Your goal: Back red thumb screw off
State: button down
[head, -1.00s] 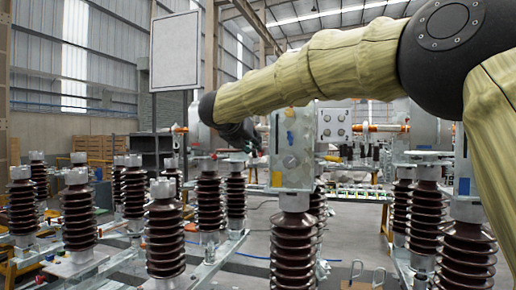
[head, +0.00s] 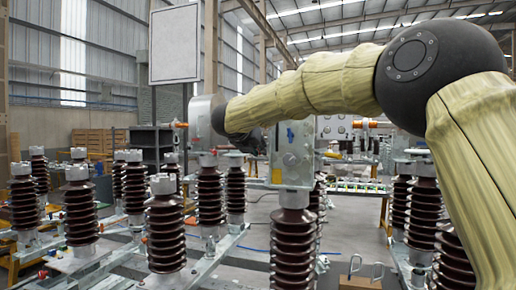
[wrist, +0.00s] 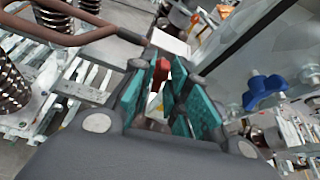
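In the wrist view the red thumb screw (wrist: 160,72) shows between the far ends of my gripper's teal-padded fingers (wrist: 160,82). The fingers stand apart with a gap between them. I see no clear contact of the pads with the red head. A blue thumb screw (wrist: 263,89) sits on a pale metal plate to the right, outside the fingers. In the head view a blue spot (head: 290,135) shows on the grey metal box (head: 292,163). My forearm hides the red screw there, and my fingers cannot be made out.
Brown ribbed insulators (head: 294,245) stand on metal rails around the box, with more to the left (head: 165,235). A brown curved bar (wrist: 85,36) crosses the wrist view's upper left. A pale framed panel (head: 175,43) rises at the back.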

jog(key=shift+r+p, duration=0.1)
jog(key=shift+p, duration=0.2)
jog(key=shift+a+f+n+t+h+p, duration=0.2)
jog(key=shift+n+t+h, duration=0.85)
jog(key=shift+n, duration=3.4)
jog(key=shift+d+f+n+t+h+p, duration=0.25)
jog(key=shift+n+t+h, duration=0.75)
jog(key=shift+n, duration=3.5)
jog(key=shift+a+f+n+t+h+p, duration=0.15)
jog(key=shift+f+n+t+h+p, duration=0.8)
jog(key=shift+n, duration=3.5)
jog(key=shift+r+t+y+b, duration=0.3)
jog(key=shift+r+t+b, duration=0.1)
jog(key=shift+r+b, duration=0.15)
jog(key=c, duration=1.7)
grip_release()
